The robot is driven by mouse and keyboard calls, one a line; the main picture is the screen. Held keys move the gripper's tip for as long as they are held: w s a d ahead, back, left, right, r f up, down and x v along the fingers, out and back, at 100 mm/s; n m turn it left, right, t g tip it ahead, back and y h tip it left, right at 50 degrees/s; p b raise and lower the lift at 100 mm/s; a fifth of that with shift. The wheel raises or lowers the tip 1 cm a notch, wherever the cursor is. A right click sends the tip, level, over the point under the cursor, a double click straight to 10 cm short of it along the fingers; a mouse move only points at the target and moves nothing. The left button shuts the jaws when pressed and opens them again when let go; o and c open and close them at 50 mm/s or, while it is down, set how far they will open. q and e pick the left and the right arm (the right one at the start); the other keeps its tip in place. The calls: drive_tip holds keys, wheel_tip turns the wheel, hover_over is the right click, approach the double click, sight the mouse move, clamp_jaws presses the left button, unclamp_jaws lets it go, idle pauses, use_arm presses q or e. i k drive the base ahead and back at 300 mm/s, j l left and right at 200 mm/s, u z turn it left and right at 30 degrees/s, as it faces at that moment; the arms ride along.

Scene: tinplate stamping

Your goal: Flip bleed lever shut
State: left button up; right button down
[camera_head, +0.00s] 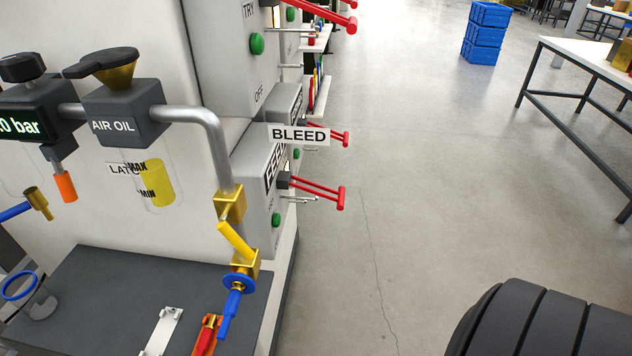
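A white BLEED label (298,134) stands out from the right side of the grey machine. A red lever (340,138) sticks out to the right just behind the label, partly hidden by it. Below it, a second red lever (320,190) points right. On the brass valve at the end of the air pipe, a yellow lever (235,240) slants up to the left. Under it, a blue lever (230,312) points down. I cannot tell for certain which lever the label belongs to. Neither gripper shows.
The AIR OIL unit (122,115) and its pipe (205,120) stand left of the levers. A dark shelf (90,290) holds a red-orange part (206,335) and a white bracket (163,330). Open floor (400,180) lies right; a table (590,60) and blue crates (483,38) stand beyond.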

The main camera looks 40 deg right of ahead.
sight(224, 227)
drive_tip(key=l+z, duration=0.15)
drive_tip(key=z, duration=0.55)
